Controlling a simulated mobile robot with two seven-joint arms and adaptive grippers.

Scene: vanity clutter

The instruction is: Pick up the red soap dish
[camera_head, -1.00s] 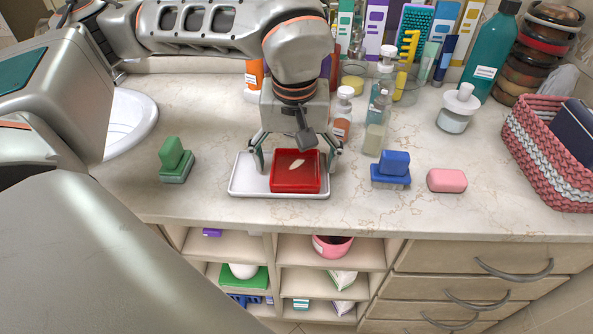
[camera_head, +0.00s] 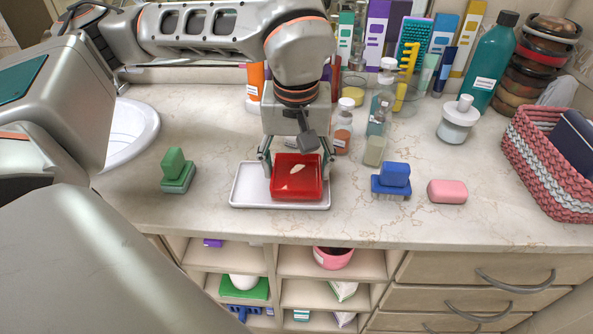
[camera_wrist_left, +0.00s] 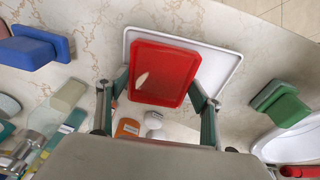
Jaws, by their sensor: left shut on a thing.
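The red soap dish (camera_head: 310,187) is a square shallow tray with a small pale piece in it. It is over the right part of a white rectangular tray (camera_head: 247,190); I cannot tell if a gap lies beneath it. My left gripper (camera_head: 297,164) comes from above and behind, with its fingers closed on the dish's left and right sides. In the left wrist view the dish (camera_wrist_left: 170,72) sits between both fingers (camera_wrist_left: 160,92), with the white tray (camera_wrist_left: 222,75) behind it. My right gripper is not in view.
A green brush-like block (camera_head: 176,170) stands left, and a blue one (camera_head: 394,177) and pink soap (camera_head: 447,191) lie right. Bottles, including a clear pump bottle (camera_head: 378,112), crowd behind. A woven basket (camera_head: 545,165) is far right. The counter's front edge is close.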

